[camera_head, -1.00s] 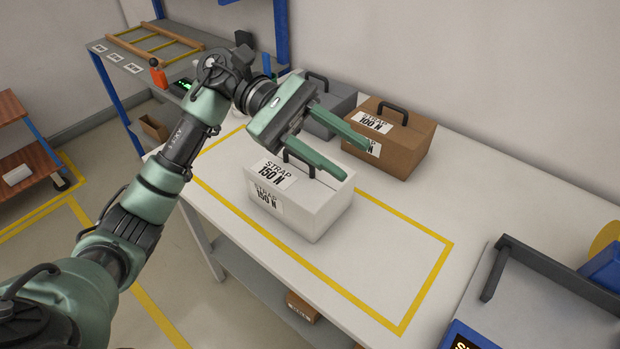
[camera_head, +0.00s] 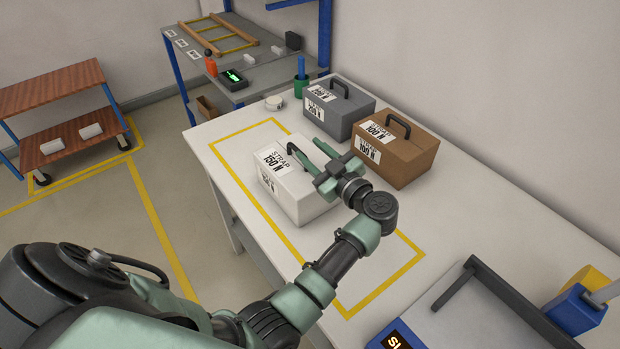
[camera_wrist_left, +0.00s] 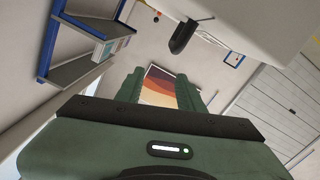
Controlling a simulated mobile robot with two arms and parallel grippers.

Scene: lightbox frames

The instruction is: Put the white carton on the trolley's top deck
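The white carton (camera_head: 298,198) stands upright on the table inside a yellow outline, with a black handle on top and "STRAP 150 N" labels. My left gripper (camera_head: 312,158) is low over the carton's right side, its two fingers apart and pointing left near the handle. In the left wrist view the fingers (camera_wrist_left: 158,84) are spread with nothing held; the carton (camera_wrist_left: 250,22) and its handle (camera_wrist_left: 184,36) show above them. My right gripper is not in view.
A grey case (camera_head: 340,112) and a brown case (camera_head: 398,155) stand behind the carton. A grey tray (camera_head: 490,310) and a blue bin (camera_head: 575,312) are at the right. Floor between table and trolley is clear.

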